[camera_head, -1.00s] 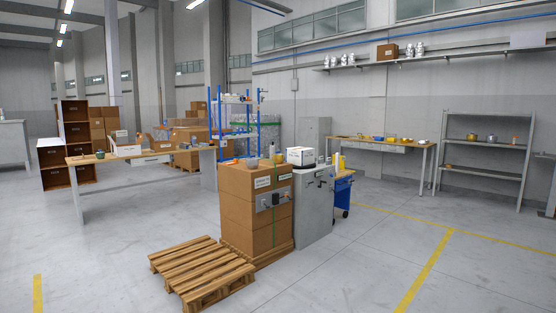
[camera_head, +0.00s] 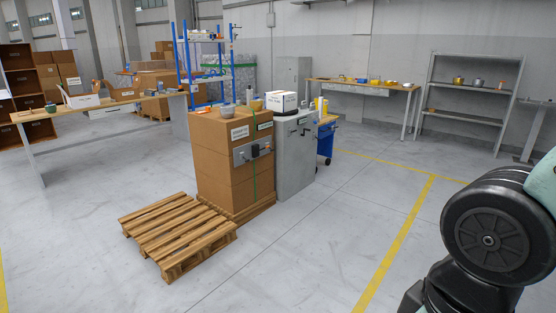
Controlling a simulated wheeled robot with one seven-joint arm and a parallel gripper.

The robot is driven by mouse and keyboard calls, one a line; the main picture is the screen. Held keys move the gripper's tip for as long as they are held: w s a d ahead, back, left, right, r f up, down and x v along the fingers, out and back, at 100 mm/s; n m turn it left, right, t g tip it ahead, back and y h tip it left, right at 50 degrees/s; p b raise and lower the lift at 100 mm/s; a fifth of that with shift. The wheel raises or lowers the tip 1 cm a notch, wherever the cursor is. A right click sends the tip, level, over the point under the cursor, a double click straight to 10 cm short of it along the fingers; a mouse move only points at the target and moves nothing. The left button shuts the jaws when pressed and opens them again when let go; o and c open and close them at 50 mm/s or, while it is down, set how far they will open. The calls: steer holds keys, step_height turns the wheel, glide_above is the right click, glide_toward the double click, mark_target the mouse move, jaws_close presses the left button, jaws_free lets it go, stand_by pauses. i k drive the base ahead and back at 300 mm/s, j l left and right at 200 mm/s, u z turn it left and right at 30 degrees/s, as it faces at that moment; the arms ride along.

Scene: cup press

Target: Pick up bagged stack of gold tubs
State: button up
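I cannot single out a bagged stack of gold tubs with certainty at this size. A small gold-toned item (camera_head: 257,104) stands on top of the brown carton stack (camera_head: 222,165), beside a grey bowl (camera_head: 227,110). A gold pot (camera_head: 458,80) stands on the grey shelf rack at the right. Small yellow items (camera_head: 376,80) lie on the far workbench. My gripper is out of the picture; only a dark, round joint of my arm and a teal link show at the lower right.
A wooden pallet (camera_head: 178,231) lies on the floor before the cartons. A grey cabinet (camera_head: 295,160) bearing a white box (camera_head: 281,100) adjoins them. A long workbench (camera_head: 60,111) stands at left, a shelf rack (camera_head: 465,118) at right. Floor at centre right is open.

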mark_target(256, 103)
steer(key=i+u, duration=0.25)
steer(key=i, duration=2.1)
steer(key=i+l+u, duration=0.1)
steer(key=i+u, duration=0.25)
steer(key=i, duration=0.2)
steer(key=i+l+u, duration=0.35)
steer(key=i, duration=0.2)
steer(key=i+l+u, duration=0.35)
steer(key=i, duration=0.15)
steer(key=i+l+u, duration=0.2)
steer(key=i, duration=0.3)
steer(key=i+l+u, duration=0.2)
steer(key=i+l, duration=0.2)
steer(key=i, duration=0.1)
